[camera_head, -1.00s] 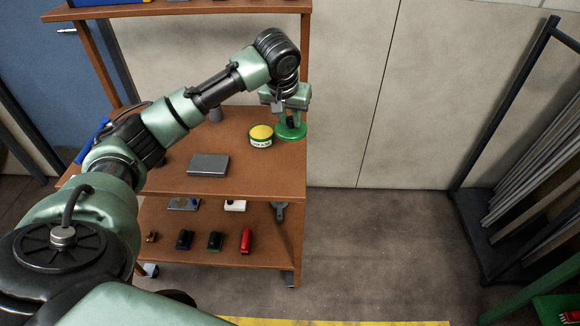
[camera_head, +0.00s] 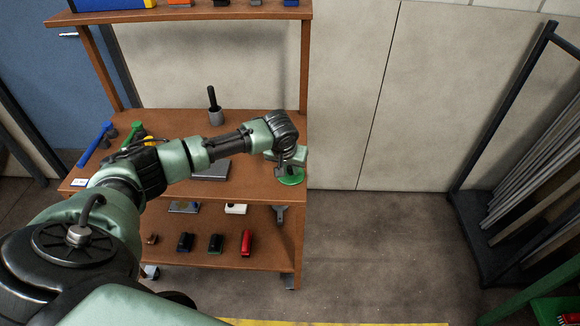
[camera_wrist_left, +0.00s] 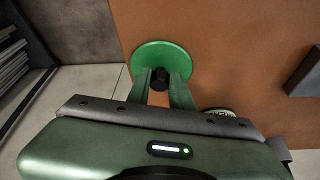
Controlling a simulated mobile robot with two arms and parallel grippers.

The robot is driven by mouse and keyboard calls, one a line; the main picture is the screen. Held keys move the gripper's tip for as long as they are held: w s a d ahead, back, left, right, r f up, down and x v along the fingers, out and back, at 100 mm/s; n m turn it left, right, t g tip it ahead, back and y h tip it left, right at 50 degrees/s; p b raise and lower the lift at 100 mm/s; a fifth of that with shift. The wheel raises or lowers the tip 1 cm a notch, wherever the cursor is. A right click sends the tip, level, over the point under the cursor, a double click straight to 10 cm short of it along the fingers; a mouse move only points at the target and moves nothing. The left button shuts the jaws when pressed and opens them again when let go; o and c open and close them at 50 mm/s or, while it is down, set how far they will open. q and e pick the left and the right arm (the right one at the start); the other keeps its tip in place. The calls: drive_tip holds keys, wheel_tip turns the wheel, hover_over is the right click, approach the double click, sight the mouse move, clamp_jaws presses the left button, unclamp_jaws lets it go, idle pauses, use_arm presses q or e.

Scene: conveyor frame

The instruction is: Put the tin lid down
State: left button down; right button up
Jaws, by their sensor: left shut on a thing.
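The tin lid is a green disc with a black knob (camera_head: 292,180). It also shows in the left wrist view (camera_wrist_left: 178,52). My left gripper (camera_head: 288,166) is shut on the lid's knob, seen between the fingers in the left wrist view (camera_wrist_left: 160,82). The lid is flat, over or on the right edge of the brown shelf (camera_head: 250,185); I cannot tell whether it touches. The tin (camera_wrist_left: 221,112) shows only as a small strip behind my gripper in the left wrist view. My arm hides it in the head view. My right gripper is not in view.
A flat grey block (camera_head: 212,173) lies on the shelf left of the lid. Blue (camera_head: 95,145) and green tools lie at the left. The shelf's back right is clear.

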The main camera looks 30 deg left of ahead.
use_arm(q)
drive_tip(key=c, duration=1.3)
unclamp_jaws()
drive_tip(key=shift+f, duration=0.1)
drive_tip(key=shift+o, duration=0.2)
drive_tip(key=shift+s+r, duration=0.1)
drive_tip(key=shift+r, duration=0.35)
drive_tip(key=v, duration=1.1)
drive_tip(key=shift+r, duration=0.15)
drive_tip(key=shift+s+d, duration=0.1)
drive_tip(key=shift+s, duration=0.05)
